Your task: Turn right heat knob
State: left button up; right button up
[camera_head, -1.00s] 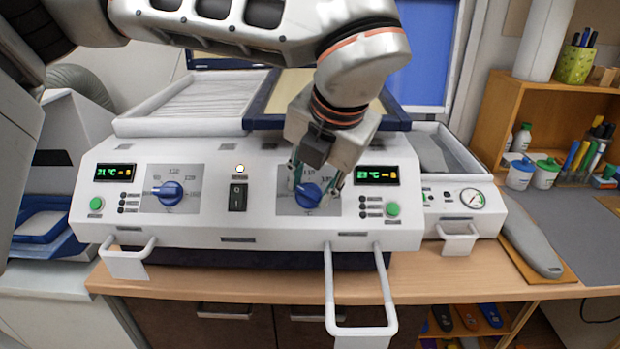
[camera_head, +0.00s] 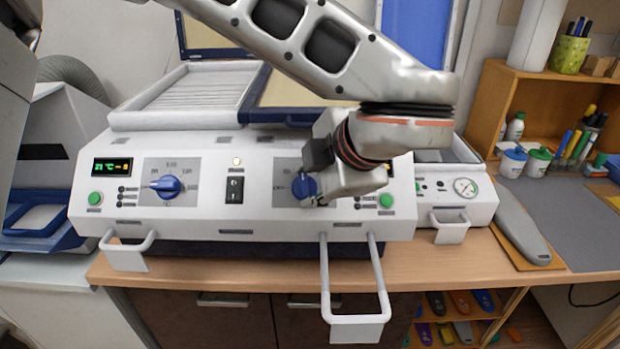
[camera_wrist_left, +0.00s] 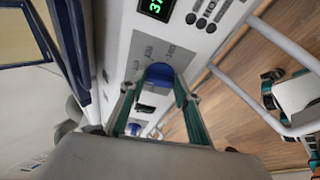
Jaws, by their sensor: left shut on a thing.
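The right heat knob (camera_head: 303,186) is a blue dial on the front panel of the white machine (camera_head: 140,222). My left gripper (camera_head: 310,194) is shut on this knob, and its wrist hides part of the dial. The left wrist view shows the blue knob (camera_wrist_left: 160,73) between the two green fingers of my left gripper (camera_wrist_left: 160,100). The left heat knob (camera_head: 166,187) is free. Teal and dark finger-like parts, apparently my right gripper (camera_wrist_left: 293,100), show at the right edge of the left wrist view, by the handle; their opening is unclear.
A long white handle (camera_head: 357,325) sticks out in front of the machine, below the right knob. A smaller handle (camera_head: 128,252) is at the left. A gauge unit (camera_head: 466,187) stands right of the machine. A grey insole (camera_head: 520,228) lies on the table's right.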

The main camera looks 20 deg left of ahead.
pick_arm(q)
jog(key=shift+m, duration=0.7)
jog(key=o, duration=1.1)
jog(key=shift+o, duration=0.2)
jog(key=shift+s+d, duration=0.1)
jog(key=v, duration=1.1)
jog(key=shift+s+d, duration=0.25)
jog(key=shift+s, duration=0.2)
